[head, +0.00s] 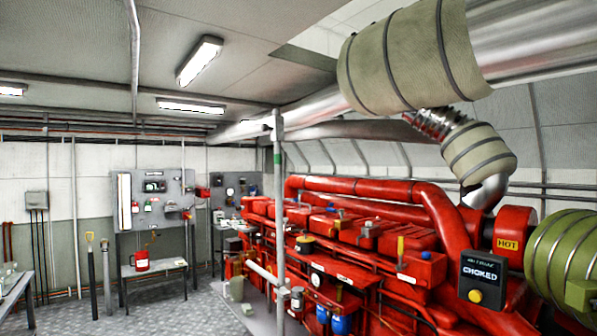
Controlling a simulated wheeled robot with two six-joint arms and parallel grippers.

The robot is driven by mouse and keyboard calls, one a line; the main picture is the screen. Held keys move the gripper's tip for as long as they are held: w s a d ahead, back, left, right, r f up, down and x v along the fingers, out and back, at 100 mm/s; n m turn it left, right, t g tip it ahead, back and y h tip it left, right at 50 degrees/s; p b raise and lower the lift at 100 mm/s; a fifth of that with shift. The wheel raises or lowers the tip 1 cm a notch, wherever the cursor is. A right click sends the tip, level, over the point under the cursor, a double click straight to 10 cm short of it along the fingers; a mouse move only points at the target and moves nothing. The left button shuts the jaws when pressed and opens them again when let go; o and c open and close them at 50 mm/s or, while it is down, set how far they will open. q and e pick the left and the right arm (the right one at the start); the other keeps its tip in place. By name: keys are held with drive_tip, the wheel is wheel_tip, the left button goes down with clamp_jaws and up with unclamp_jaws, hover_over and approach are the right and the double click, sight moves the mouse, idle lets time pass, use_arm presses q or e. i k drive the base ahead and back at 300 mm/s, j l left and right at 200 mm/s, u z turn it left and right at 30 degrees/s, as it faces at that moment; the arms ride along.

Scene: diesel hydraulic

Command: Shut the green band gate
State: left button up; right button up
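A green band (277,158) wraps a thin grey upright pipe (280,215) near the middle of the head view, in front of the left end of the red engine. I cannot make out a gate or valve handle on this pipe, so I cannot tell whether the gate is open or shut. Neither of my grippers is in the head view.
The large red engine (355,245) fills the right, with a black CHOKED sign (481,278) and lagged exhaust pipes (415,55) above. The floor (165,312) at lower left is mostly clear.

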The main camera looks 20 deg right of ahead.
sight(277, 148)
drive_tip(key=i+j+z, duration=0.55)
drive_tip(key=j, duration=0.2)
drive_tip(key=i+j+z, duration=0.25)
drive_tip(key=j, duration=0.15)
drive_tip(key=i+j+z, duration=0.1)
drive_tip(key=j+z, duration=0.15)
drive_tip(key=j, duration=0.2)
drive_tip(key=i+j+z, duration=0.1)
drive_tip(key=j+z, duration=0.15)
drive_tip(key=j, duration=0.25)
drive_tip(key=j+z, duration=0.3)
drive_tip(key=j, duration=0.2)
drive_tip(key=i+j+z, duration=0.1)
drive_tip(key=j+z, duration=0.15)
drive_tip(key=j, duration=0.3)
